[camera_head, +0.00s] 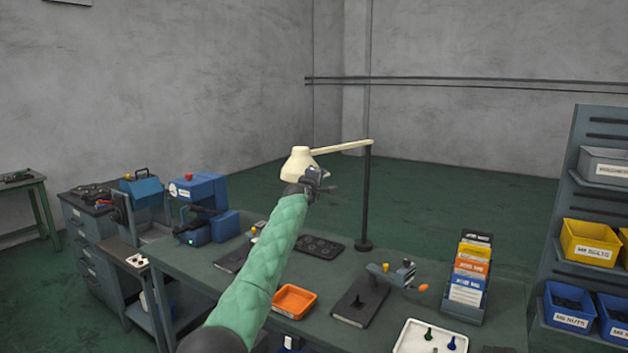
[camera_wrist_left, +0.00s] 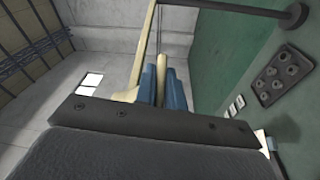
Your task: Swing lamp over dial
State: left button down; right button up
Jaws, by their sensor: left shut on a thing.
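The cream lamp has a conical shade (camera_head: 298,162) and a thin swing arm (camera_head: 342,147) on a dark post (camera_head: 367,200) at the table's back. My left gripper (camera_head: 314,181) is at the right side of the shade. In the left wrist view, its blue fingers (camera_wrist_left: 174,95) are shut on a cream lamp part (camera_wrist_left: 163,70), and the swing arm (camera_wrist_left: 146,35) runs up behind them. The shade hangs above the table's back, left of the post. A small gauge fixture (camera_head: 385,270) stands on a dark plate at front right; its dial face cannot be made out. My right gripper is out of view.
The green table (camera_head: 330,262) also bears an orange tray (camera_head: 294,301), a dark plate with round pieces (camera_head: 320,247), a folder rack (camera_head: 468,282) and a white tray (camera_head: 428,338). Blue machines (camera_head: 200,205) stand left. A bin shelf (camera_head: 566,230) stands right. Space above the table is mostly clear.

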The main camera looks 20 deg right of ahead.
pick_arm(q)
jog(key=shift+s+d, duration=0.2)
jog(key=c, duration=1.5)
grip_release()
jog(key=shift+w, duration=0.1)
